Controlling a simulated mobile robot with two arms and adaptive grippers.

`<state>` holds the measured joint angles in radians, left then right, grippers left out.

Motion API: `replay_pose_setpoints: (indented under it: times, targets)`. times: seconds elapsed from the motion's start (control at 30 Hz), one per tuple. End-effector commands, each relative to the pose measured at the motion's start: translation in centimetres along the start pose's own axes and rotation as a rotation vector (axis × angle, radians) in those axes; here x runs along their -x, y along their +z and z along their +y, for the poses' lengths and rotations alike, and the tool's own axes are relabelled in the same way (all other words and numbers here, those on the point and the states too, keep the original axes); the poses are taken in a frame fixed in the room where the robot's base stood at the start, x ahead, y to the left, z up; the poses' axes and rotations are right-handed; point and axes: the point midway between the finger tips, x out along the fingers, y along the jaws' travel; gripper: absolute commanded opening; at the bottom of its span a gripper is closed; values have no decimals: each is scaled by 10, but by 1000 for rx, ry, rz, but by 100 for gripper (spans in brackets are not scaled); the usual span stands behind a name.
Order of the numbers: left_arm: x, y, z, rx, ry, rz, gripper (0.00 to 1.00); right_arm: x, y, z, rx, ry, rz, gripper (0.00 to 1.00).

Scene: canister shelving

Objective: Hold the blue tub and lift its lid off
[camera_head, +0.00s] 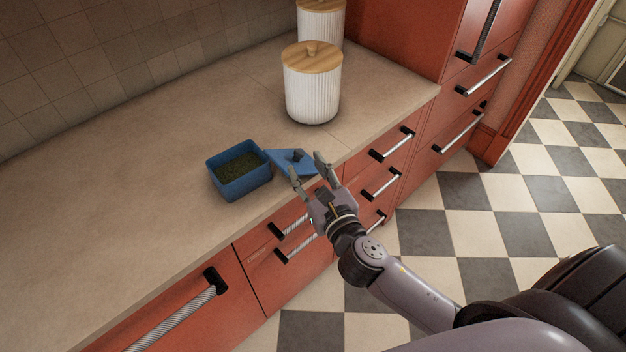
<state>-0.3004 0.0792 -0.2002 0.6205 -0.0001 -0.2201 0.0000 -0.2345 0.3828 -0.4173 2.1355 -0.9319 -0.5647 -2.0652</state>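The blue tub (241,182) stands upright and uncovered on the counter, with dark green contents showing inside. I cannot tell whether the lid lies flat on the counter or leans on the tub's side. My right gripper (306,167) is open, with its fingers spread apart around the front of the lid and its knob between or just behind them. No grip on the lid shows. My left gripper is not in view.
A white ribbed canister (311,96) with a wooden lid stands behind and right of the tub, and a second one (322,22) stands behind it. The counter (110,200) is clear to the left. Red drawers with protruding handles (290,226) lie below the front edge.

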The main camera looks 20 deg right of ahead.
Motion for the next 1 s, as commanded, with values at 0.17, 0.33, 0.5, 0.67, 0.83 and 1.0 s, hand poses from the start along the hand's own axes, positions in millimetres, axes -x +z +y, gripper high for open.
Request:
replay_pose_setpoints:
  times: [0.17,0.33,0.5,0.67,0.83,1.0]
  targets:
    - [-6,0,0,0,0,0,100,20,-1,0,0,0,1,39]
    - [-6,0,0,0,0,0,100,25,0,0,1,0,-1,39]
    - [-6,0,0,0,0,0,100,24,-2,0,-5,-1,4,39]
    - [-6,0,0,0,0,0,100,16,-59,-3,-163,-15,116,39]
    - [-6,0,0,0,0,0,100,24,-206,-15,-629,-145,390,39]
    - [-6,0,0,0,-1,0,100,79,-356,-27,-1186,-461,615,39]
